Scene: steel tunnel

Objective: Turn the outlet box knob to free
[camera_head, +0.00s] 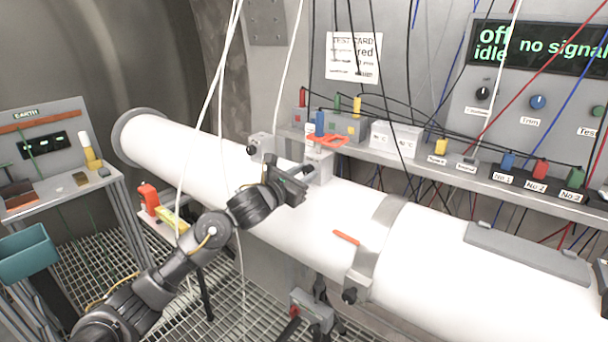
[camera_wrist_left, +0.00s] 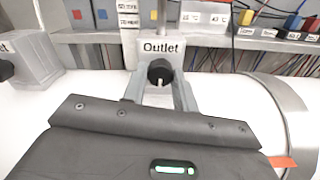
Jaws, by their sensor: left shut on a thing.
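The outlet box (camera_head: 320,163) is a small pale grey box on top of the thick white pipe. In the left wrist view it carries the label "Outlet" (camera_wrist_left: 161,47). Its round black knob (camera_wrist_left: 159,71) is on the front face below the label, with a small pale mark low on it. My left gripper (camera_head: 305,175) reaches the box from the front left in the head view. In the left wrist view its grey fingers (camera_wrist_left: 159,90) stand on both sides of the knob, shut on it. The fingers hide the knob's sides. My right gripper is not in view.
The white pipe (camera_head: 250,190) runs across the scene. Another grey box with a black knob (camera_head: 262,146) stands left of the outlet box. A shelf (camera_head: 470,172) with colored blocks and hanging cables runs behind. A strap (camera_head: 378,240) with an orange lever is on the right.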

